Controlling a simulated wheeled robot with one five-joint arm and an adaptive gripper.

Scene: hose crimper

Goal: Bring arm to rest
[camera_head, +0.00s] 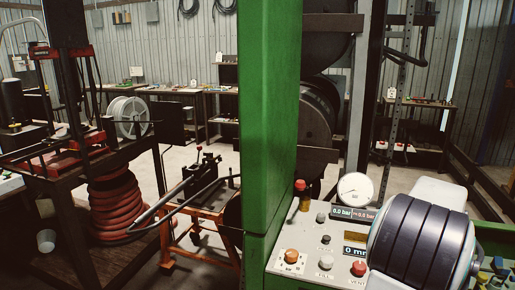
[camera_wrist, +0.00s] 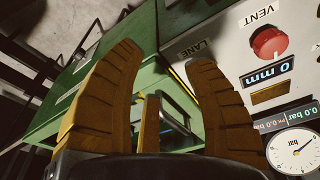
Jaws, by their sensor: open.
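Behind the fingers lies a green machine surface (camera_wrist: 110,72). The control panel (camera_wrist: 212,45) with a red VENT button (camera_wrist: 268,42) is to the right of the fingers, apart from them as far as I can tell. In the head view my arm, pale with a dark ribbed part, fills the lower right in front of the panel (camera_head: 312,258). The fingers are not clearly visible there.
A green column (camera_head: 268,120) blocks the middle of the head view. A pressure gauge (camera_head: 355,188) stands on the panel close to my arm. An orange cart (camera_head: 205,222) and a coiled red hose (camera_head: 115,205) are at left. Open floor (camera_head: 405,183) shows behind the arm.

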